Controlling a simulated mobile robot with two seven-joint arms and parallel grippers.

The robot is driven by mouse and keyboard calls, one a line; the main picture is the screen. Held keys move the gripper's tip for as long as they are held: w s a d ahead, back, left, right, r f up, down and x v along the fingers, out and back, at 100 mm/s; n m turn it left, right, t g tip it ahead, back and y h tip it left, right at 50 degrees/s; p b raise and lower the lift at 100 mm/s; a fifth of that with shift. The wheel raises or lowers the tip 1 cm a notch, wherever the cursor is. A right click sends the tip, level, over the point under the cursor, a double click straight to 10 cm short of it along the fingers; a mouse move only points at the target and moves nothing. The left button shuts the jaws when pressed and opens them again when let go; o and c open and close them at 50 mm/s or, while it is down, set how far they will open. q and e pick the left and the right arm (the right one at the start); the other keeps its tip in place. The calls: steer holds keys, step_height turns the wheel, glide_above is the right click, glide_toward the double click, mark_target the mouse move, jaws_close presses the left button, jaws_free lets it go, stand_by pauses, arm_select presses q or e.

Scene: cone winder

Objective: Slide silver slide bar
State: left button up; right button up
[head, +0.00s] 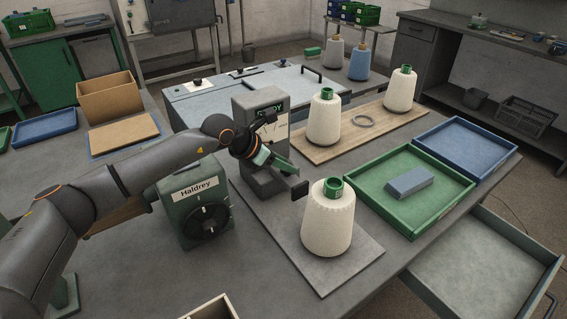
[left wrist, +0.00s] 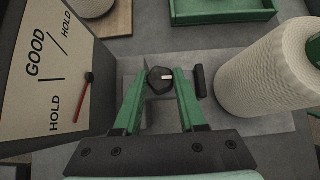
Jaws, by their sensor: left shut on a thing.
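A grey gauge stand (head: 247,109) with a white dial stands on a grey base plate (head: 345,262). A small black plate (head: 299,190) sticks out on its right side, beside a white yarn cone (head: 328,228); the plate also shows in the left wrist view (left wrist: 201,81). My left gripper (head: 288,167) reaches in front of the stand from the left. In the left wrist view its green fingers (left wrist: 160,84) are shut on a dark faceted knob (left wrist: 154,82). The silver slide bar is mostly hidden by the gripper; I cannot tell its full extent. My right gripper is out of view.
A green machine labelled Haldrey (head: 203,205) stands close below my left arm. A green tray (head: 420,224) with a blue-grey block (head: 409,183) lies to the right, with a blue tray (head: 468,148) behind. More cones stand on a wooden board (head: 378,128).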

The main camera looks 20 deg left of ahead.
arm_select(q)
jaws_close()
stand_by(0.9)
